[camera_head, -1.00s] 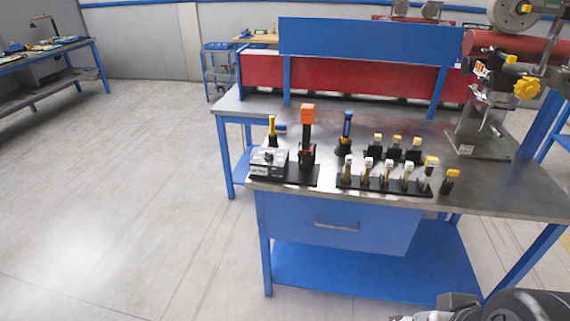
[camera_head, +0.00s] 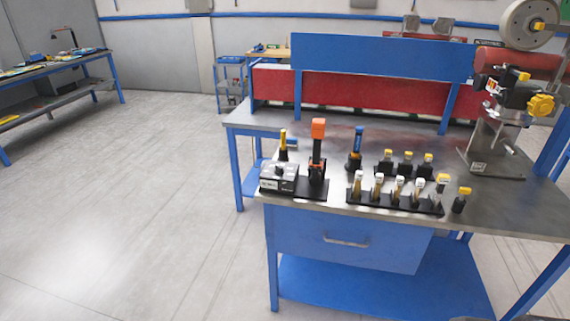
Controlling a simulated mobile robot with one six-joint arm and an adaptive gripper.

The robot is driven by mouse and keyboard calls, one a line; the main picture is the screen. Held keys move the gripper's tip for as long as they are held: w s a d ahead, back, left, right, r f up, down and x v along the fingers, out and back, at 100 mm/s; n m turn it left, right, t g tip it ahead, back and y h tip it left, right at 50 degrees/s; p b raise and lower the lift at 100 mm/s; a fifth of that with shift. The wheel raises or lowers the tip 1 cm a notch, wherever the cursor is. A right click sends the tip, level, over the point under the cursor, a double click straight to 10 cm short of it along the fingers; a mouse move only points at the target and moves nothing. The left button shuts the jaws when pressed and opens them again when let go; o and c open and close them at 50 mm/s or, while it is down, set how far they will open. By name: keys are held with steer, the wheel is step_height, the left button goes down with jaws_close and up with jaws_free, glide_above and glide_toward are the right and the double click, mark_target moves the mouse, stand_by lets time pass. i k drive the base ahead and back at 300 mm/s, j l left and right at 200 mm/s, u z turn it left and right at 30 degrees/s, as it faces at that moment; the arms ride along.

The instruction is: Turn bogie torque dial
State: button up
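A small grey box with a black knob (camera_head: 279,172) and a label plate sits on a black base at the front left of the metal-topped workbench (camera_head: 345,222). A yellow lobed knob (camera_head: 540,105) is on the machine at the bench's right end, near a red cylinder. I cannot read any label, so I cannot tell which of these is the bogie torque dial. My gripper is not in view. Nothing is seen touching either knob.
An orange-topped tool (camera_head: 318,150) stands right beside the grey box. A blue-handled tool (camera_head: 357,145) and racks of yellow- and white-topped tools (camera_head: 395,205) stand to the right. A blue panel (camera_head: 380,58) rises behind. The floor (camera_head: 130,200) to the left is clear.

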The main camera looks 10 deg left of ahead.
mark_target(279, 169)
steer(key=i+j, duration=0.9)
steer(key=i, duration=0.15)
steer(key=k+j+u, duration=0.05)
